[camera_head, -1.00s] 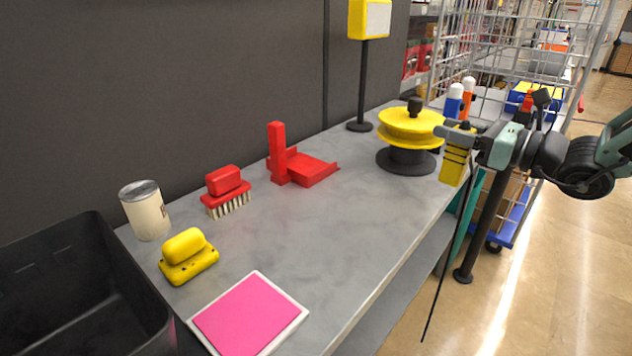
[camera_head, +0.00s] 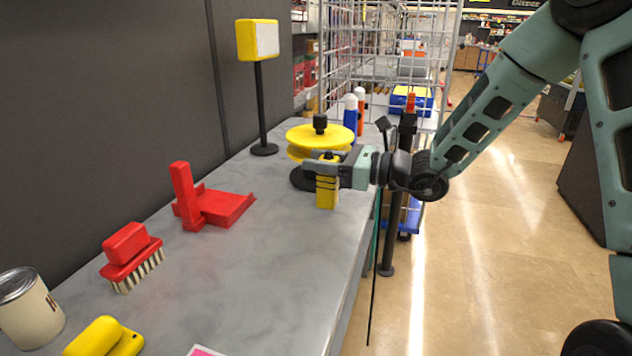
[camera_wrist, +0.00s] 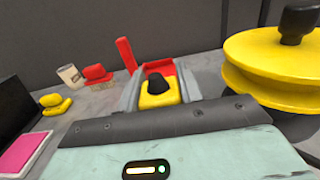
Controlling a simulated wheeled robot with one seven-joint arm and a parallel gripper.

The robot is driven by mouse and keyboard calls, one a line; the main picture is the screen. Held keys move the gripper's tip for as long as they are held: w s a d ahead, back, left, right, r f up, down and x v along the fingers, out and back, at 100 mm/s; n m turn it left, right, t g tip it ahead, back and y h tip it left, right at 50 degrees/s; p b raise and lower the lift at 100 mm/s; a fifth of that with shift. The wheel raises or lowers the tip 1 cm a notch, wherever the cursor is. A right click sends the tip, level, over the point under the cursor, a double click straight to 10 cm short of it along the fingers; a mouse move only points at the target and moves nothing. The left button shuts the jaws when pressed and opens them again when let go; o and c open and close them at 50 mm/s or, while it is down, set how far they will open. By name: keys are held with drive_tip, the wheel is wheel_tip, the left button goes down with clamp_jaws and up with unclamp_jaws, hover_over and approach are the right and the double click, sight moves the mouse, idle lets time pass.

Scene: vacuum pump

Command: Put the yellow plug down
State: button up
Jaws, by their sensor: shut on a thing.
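The yellow plug (camera_head: 327,188) is a small yellow block with dark bands, held upright in my gripper (camera_head: 327,165). In the wrist view the plug (camera_wrist: 160,99) shows between the two grey fingers (camera_wrist: 160,90), with a black knob on top. My gripper is shut on it. In the head view the plug is in front of the yellow spool and over the right part of the grey table (camera_head: 250,255). I cannot tell whether its lower end touches the table.
The yellow spool (camera_head: 318,136) on a black base stands close behind my gripper. A red dustpan-like piece (camera_head: 215,205), a red brush (camera_head: 130,255), a tin (camera_head: 28,312) and a yellow brush (camera_head: 100,340) are further left. A yellow sign on a post (camera_head: 258,40) stands behind. The middle of the table is clear.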

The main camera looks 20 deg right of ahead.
sight(321, 179)
drive_tip(key=shift+f, duration=2)
drive_tip(key=shift+f, duration=0.1)
drive_tip(key=shift+f+b, duration=0.15)
drive_tip(key=shift+b, duration=0.15)
drive_tip(key=o, duration=1)
drive_tip(key=shift+o, duration=0.2)
